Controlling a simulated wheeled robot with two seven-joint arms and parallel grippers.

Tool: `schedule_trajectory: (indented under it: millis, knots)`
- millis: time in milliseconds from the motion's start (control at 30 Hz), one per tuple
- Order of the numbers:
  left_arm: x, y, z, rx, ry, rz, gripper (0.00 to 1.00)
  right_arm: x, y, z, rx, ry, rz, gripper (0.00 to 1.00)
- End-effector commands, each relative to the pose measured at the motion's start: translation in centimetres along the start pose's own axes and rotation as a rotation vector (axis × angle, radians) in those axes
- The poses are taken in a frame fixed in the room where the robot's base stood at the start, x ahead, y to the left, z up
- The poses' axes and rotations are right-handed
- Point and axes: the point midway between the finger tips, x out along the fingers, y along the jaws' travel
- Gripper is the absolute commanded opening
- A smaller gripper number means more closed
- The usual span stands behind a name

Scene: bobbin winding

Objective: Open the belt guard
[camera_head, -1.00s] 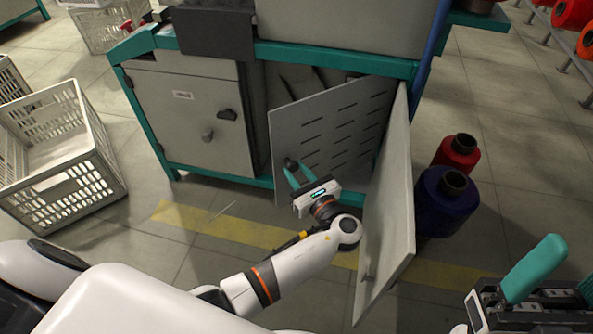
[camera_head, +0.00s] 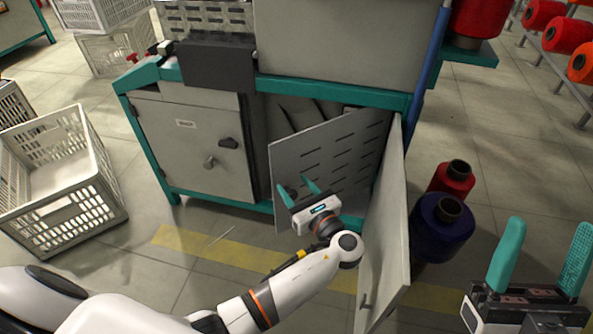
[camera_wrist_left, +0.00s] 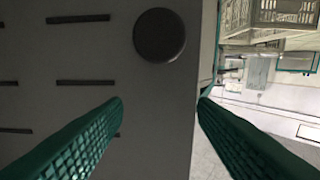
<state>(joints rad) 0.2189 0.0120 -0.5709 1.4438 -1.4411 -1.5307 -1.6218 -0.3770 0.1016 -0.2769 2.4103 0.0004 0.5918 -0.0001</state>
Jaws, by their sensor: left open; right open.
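The belt guard (camera_head: 330,150), a grey slotted panel, stands swung out from the machine's open lower bay. Its round dark knob (camera_head: 292,193) sits near its free left edge. It also shows large in the left wrist view (camera_wrist_left: 159,35), above and between the fingertips. My left gripper (camera_head: 296,186) is open at the knob, its teal fingers apart and holding nothing. In the left wrist view the open fingers (camera_wrist_left: 160,98) point at the guard near its edge. My right gripper (camera_head: 545,240) is open and empty at the lower right, away from the guard.
A tall grey door (camera_head: 385,230) stands open just right of my left arm. A shut cabinet door (camera_head: 190,145) is left of the bay. Blue (camera_head: 440,228) and red (camera_head: 453,179) spools stand right of the open door. A white crate (camera_head: 55,180) sits at left.

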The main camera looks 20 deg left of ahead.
Motion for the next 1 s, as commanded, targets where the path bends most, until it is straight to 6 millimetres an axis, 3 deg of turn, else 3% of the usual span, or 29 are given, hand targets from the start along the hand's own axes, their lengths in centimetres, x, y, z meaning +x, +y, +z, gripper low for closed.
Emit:
schedule_trajectory:
  millis: [300, 500, 967, 1000]
  knots:
    - [0.0, 0.0, -3.2, 0.0, 0.0, 0.0, 0.53, -0.4, -0.7, -5.3, -0.019, 0.366, -0.012, 0.63]
    - [0.0, 0.0, -4.4, 0.0, 0.0, 0.0, 0.53, -1.5, -1.1, -7.6, -0.026, 0.53, -0.018, 0.63]
    - [0.0, 0.0, -4.8, 0.001, 0.0, 0.0, 0.53, -2.2, -1.3, -8.7, -0.03, 0.605, -0.022, 0.63]
    - [0.0, 0.0, -4.8, 0.0, -0.001, 0.0, 0.48, -2.2, -1.3, -8.6, -0.03, 0.605, -0.022, 0.63]
